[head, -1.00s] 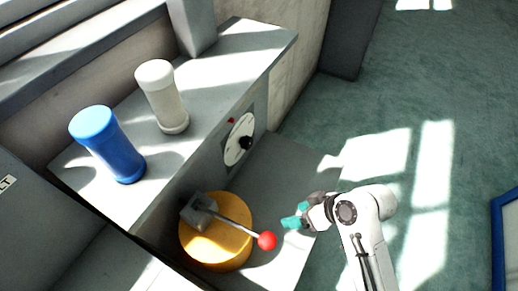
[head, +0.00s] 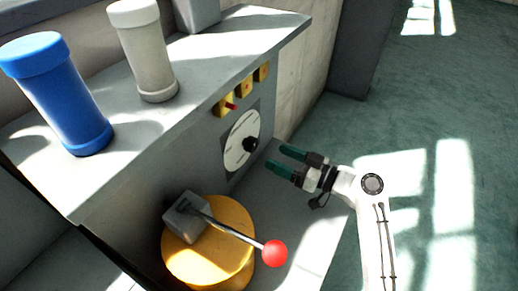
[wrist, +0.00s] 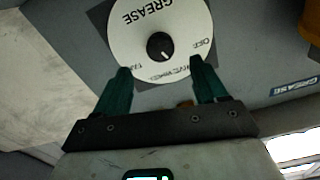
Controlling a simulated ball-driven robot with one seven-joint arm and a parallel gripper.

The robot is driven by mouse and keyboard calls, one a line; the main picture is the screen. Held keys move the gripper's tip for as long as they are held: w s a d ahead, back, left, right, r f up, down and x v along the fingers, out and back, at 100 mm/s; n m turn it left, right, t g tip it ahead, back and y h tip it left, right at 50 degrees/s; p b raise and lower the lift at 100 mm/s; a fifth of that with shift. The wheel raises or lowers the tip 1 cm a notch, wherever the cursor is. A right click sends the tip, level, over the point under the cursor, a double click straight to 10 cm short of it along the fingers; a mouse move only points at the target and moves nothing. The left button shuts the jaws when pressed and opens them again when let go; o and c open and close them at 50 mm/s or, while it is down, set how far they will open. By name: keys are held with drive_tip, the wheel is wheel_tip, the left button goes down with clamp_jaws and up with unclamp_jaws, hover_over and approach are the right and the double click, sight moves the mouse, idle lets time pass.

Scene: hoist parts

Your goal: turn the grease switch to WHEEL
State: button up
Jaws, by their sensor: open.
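The grease switch is a round white dial (head: 238,150) with a black knob (head: 250,144), set on a dark plate on the front of the grey cabinet. In the wrist view the dial (wrist: 133,50) reads GREASE, with smaller labels around its rim, and its black knob (wrist: 160,46) sits at the middle. Those smaller labels are upside down and hard to read. My gripper (head: 283,158) is open and empty, to the right of the dial in the head view. In the wrist view its green fingertips (wrist: 161,82) lie either side of the knob's line, below it, apart from it.
A yellow drum (head: 205,262) with a lever ending in a red ball (head: 274,254) stands below the dial. Yellow blocks (head: 243,88) sit above it. A blue cylinder (head: 62,95) and a white cylinder (head: 146,55) stand on the cabinet top (head: 190,95).

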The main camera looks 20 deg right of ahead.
sight(255, 147)
drive_tip(key=x, duration=0.7)
drive_tip(key=c, duration=1.1)
